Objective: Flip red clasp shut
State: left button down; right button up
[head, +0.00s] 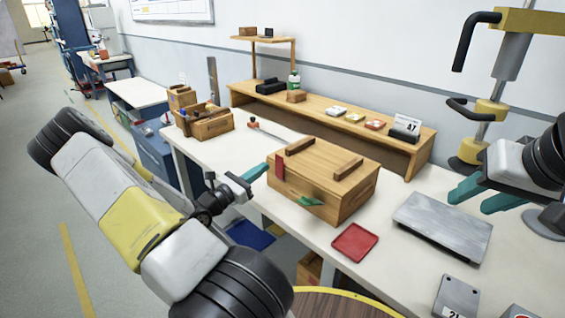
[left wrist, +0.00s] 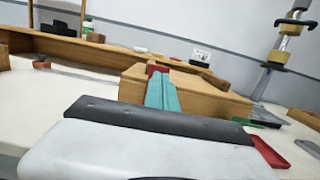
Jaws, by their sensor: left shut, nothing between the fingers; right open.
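A wooden box (head: 325,178) with a lid and two raised wooden strips stands on the white table. The red clasp (head: 280,167) is upright at the left end of its near face. A green clasp (head: 311,201) further right on that face sticks outward. My left gripper (head: 262,169) is shut and empty, its teal tips just left of the red clasp. In the left wrist view the fingers (left wrist: 162,92) point at the red clasp (left wrist: 157,70) and hide part of it; contact cannot be told. My right gripper (head: 468,202) is open and empty at the right, above a grey plate.
A red tray (head: 354,242) lies in front of the box. The grey metal plate (head: 443,226) lies to its right. A wooden caddy (head: 207,122) stands at the back left, and a wooden shelf (head: 395,152) runs behind the box.

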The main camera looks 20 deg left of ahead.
pick_arm(q)
jog(key=r+v, duration=0.1)
jog(key=v, duration=0.9)
jog(key=shift+s+a+r, duration=0.2)
jog(key=shift+s, duration=0.15)
jog(key=s+d+r+m+g+h, duration=0.2)
jog(key=d+r+m+g, duration=0.2)
jog(key=d+m+g, duration=0.6)
jog(key=s+d+r+m+g+h, duration=0.1)
jog(key=s+d+r+m+g, duration=0.2)
jog(key=d+m+g, duration=0.7)
jog(key=s+d+r+m+t+y, duration=0.2)
jog(key=s+r+m+t+y, duration=0.2)
jog(key=r+m, duration=0.2)
jog(key=s+d+r+m+t+y, duration=0.3)
jog(key=r+m+y, duration=0.1)
jog(key=r+m, duration=0.2)
jog(key=shift+s+r+t+y, duration=0.3)
jog(key=shift+s+r+t, duration=0.1)
jog(key=shift+r, duration=0.4)
